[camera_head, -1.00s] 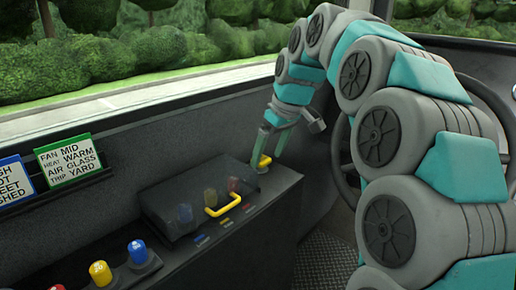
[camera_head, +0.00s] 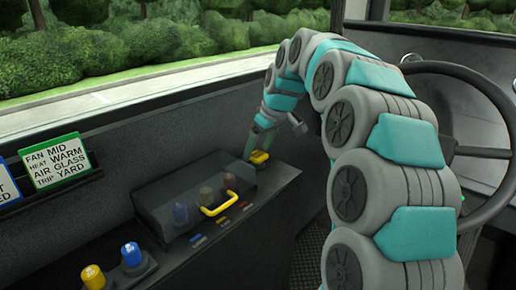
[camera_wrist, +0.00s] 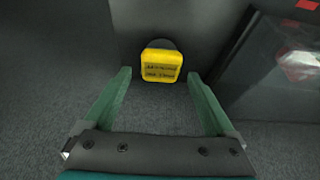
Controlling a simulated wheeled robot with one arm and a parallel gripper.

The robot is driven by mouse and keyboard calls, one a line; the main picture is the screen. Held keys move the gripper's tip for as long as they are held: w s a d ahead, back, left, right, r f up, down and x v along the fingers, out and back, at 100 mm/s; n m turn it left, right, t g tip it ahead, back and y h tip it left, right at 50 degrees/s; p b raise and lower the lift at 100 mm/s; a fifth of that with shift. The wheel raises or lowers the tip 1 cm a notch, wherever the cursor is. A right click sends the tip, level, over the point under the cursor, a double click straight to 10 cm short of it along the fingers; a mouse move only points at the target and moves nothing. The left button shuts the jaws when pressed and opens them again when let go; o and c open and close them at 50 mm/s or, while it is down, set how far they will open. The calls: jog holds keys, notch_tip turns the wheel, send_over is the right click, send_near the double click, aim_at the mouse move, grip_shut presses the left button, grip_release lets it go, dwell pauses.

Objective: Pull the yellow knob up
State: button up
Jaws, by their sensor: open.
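The yellow knob (camera_wrist: 161,65) has a squarish top with dark lettering and sits on a dark round base. In the wrist view it lies ahead of my gripper (camera_wrist: 163,82), centred between the two green fingers. The fingers are apart and I see no contact with the knob. In the head view the yellow knob (camera_head: 259,157) stands on the far end of the dark console, and my gripper (camera_head: 257,147) is right over it, partly covering it. The exact gap in height is hard to tell.
A clear-covered box (camera_head: 160,195) with a yellow handle (camera_head: 220,204) stands on the console beside the knob, with coloured knobs inside. Blue (camera_head: 131,254) and yellow (camera_head: 93,277) numbered knobs are nearer. A steering wheel (camera_head: 480,130) is at the right.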

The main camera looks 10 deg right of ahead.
jog(key=shift+f, duration=0.2)
grip_shut()
dwell(0.6)
